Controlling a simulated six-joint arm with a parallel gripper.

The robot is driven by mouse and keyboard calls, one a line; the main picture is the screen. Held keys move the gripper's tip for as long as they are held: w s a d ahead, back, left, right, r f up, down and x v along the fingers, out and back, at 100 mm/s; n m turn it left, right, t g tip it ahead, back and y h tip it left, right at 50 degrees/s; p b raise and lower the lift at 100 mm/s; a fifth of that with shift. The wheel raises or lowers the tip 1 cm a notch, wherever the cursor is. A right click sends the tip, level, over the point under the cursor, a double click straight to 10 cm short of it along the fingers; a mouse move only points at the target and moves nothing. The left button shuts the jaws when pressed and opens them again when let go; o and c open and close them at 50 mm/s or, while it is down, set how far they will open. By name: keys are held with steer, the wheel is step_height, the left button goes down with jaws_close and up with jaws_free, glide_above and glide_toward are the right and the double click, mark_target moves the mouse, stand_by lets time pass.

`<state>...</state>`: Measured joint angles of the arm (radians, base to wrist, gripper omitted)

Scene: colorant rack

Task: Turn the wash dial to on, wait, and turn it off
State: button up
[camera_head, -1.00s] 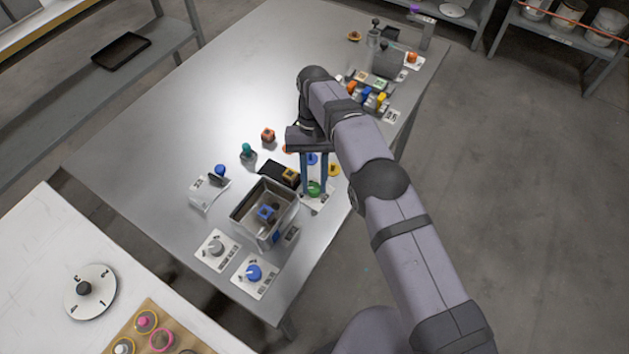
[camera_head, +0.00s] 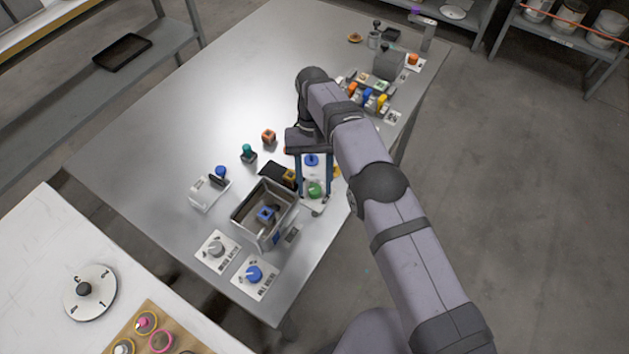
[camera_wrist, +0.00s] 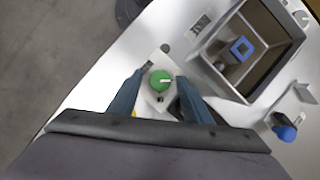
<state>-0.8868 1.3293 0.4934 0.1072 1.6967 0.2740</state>
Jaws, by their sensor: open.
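A green round knob (camera_head: 314,190) with a pale pointer mark sits on a small white plate near the table's right edge. It also shows in the wrist view (camera_wrist: 160,80). My gripper (camera_head: 315,194) is open, with one blue finger on each side of the green knob; in the wrist view gaps show between fingers and knob. A grey dial (camera_head: 216,248) and a blue dial (camera_head: 254,272) sit on white labelled plates at the table's near corner. The labels are too small to read, so I cannot tell which dial is the wash dial.
A grey open bin (camera_head: 250,228) with a blue square piece inside stands beside the green knob. A white bracket (camera_head: 200,197) with a blue knob, a teal stamp-like piece (camera_head: 247,152) and an orange cube (camera_head: 268,136) stand nearby. The table's left part is clear.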

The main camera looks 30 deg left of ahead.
mark_target(314, 185)
step_height(314, 185, up, 10)
steer(key=p, duration=0.1)
steer(key=shift+p, duration=0.4)
stand_by(0.5)
steer(key=w+d+r+m+y, duration=0.1)
steer(key=w+d+r+m, duration=0.15)
steer(key=w+d, duration=0.6)
steer(key=d+r+m+t+y, duration=0.1)
steer(key=d+r+m+t, duration=0.1)
steer(key=d, duration=1.3)
steer(key=s+d+f+m+t, duration=0.1)
steer(key=s+d+f, duration=0.1)
steer(key=s+d, duration=0.6)
steer(key=s+d+f+m, duration=0.1)
steer(key=s+d+f, duration=0.2)
steer(key=s+d, duration=0.5)
steer(key=shift+s+d+t+y, duration=0.3)
steer(key=shift+d+t, duration=0.1)
steer(key=shift+d, duration=0.4)
